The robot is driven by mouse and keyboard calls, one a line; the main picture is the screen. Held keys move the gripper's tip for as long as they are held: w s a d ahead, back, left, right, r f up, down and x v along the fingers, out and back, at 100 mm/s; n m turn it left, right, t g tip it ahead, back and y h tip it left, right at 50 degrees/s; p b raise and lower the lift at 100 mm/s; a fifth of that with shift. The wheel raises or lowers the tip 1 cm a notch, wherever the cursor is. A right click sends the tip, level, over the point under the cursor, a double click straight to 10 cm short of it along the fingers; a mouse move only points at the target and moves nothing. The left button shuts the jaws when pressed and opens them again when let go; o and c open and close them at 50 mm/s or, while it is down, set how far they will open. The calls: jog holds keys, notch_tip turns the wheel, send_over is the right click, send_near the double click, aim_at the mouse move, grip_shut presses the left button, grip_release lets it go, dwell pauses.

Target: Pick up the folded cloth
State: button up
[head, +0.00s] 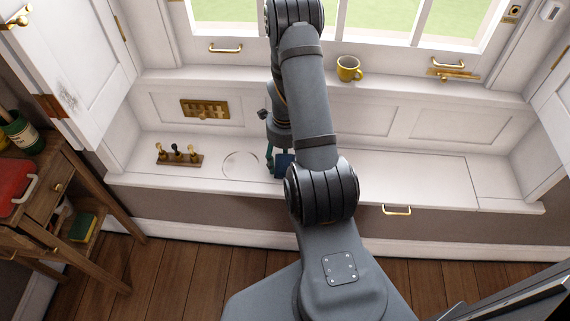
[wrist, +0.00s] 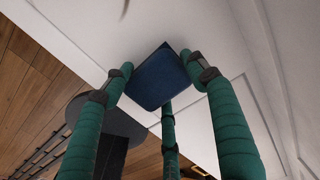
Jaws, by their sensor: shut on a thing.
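The folded cloth is a dark blue square pad. It shows in the wrist view (wrist: 160,80) between my teal fingers, with the white bench surface behind it. My gripper (wrist: 158,76) is shut on the cloth, its fingers touching the cloth's sides. In the head view the cloth (head: 284,164) is a small blue patch at the bench, left of my arm's elbow, partly hidden by my arm. My gripper (head: 277,160) points down there, with one teal finger visible. I cannot tell whether the cloth touches the bench.
A small wooden stand with upright pieces (head: 180,157) sits left on the white bench (head: 420,170). A wooden side table (head: 62,180) with a red item (head: 14,188) is at far left. The bench right of my arm is clear.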

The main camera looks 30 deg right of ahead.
jog(key=c, duration=0.3)
jog(key=shift+r, duration=0.1)
jog(key=shift+r, duration=0.25)
notch_tip(320, 180, up, 4)
jog(key=shift+w+p, duration=0.1)
jog(key=shift+p, duration=0.5)
jog(key=s+d+r+p, duration=0.1)
jog(key=s+d+r, duration=0.5)
jog(key=s+d, duration=0.2)
jog(key=shift+s+r, duration=0.15)
jog(key=shift+s, duration=0.25)
jog(key=o, duration=0.5)
jog(key=c, duration=0.5)
